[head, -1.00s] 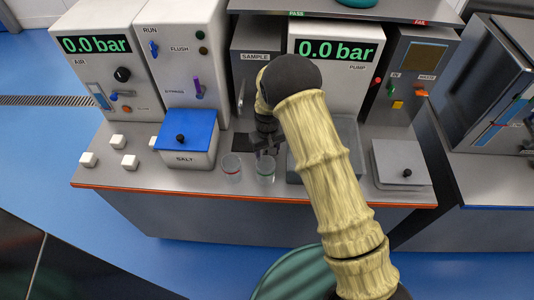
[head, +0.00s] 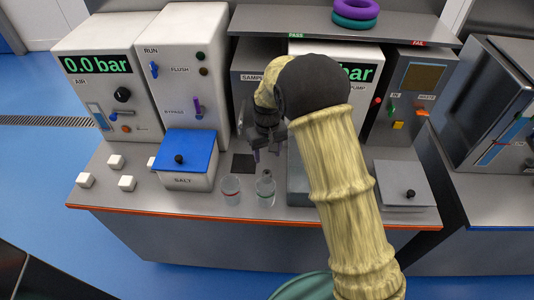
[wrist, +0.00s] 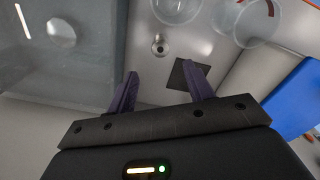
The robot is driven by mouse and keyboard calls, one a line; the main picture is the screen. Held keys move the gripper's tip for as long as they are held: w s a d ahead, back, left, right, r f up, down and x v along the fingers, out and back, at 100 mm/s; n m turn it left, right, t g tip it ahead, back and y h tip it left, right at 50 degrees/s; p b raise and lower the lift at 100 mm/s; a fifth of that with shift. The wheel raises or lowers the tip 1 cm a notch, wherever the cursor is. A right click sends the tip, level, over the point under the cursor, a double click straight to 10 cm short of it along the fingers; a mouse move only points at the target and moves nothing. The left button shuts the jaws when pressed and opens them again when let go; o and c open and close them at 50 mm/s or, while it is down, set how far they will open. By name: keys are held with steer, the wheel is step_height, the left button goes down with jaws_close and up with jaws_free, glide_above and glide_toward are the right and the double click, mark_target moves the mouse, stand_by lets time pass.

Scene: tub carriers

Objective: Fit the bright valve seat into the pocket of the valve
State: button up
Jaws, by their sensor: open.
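A small shiny metal piece with a dark hole in its middle, which looks like the bright valve seat (wrist: 159,44), lies on the bench in the wrist view. In the head view it shows as a small spot (head: 267,173) just behind the right clear cup. My gripper (wrist: 162,72) is open and empty, its two purple-padded fingers pointing toward the metal piece without touching it. In the head view my gripper (head: 268,152) hangs over the bench behind the cups. I cannot make out the valve or its pocket in either view.
Two clear cups (head: 231,188) (head: 265,191) stand near the bench's front edge. A dark square (head: 243,163) lies behind them. A blue-lidded SALT box (head: 188,150) and several white blocks (head: 127,183) are on the left. A grey tray (wrist: 108,55) lies beside the metal piece.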

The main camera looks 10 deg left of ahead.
stand_by(0.4)
steer(key=s+d+r+m, duration=0.1)
steer(key=s+d+r, duration=0.1)
steer(key=d, duration=0.3)
steer(key=s+d+r+m+t, duration=0.1)
steer(key=s+d+r, duration=0.1)
steer(key=d, duration=0.4)
steer(key=s+d+r+m, duration=0.1)
steer(key=s+d+r, duration=0.1)
steer(key=d+r, duration=0.2)
steer(key=shift+s+d+m, duration=0.3)
steer(key=shift+d, duration=0.45)
steer(key=s+d+r+m+t, duration=0.1)
steer(key=s+d+r+m, duration=0.1)
steer(key=s+d, duration=0.7)
steer(key=s+m, duration=0.1)
steer(key=s, duration=0.2)
steer(key=shift+t, duration=0.3)
steer(key=shift+o, duration=0.5)
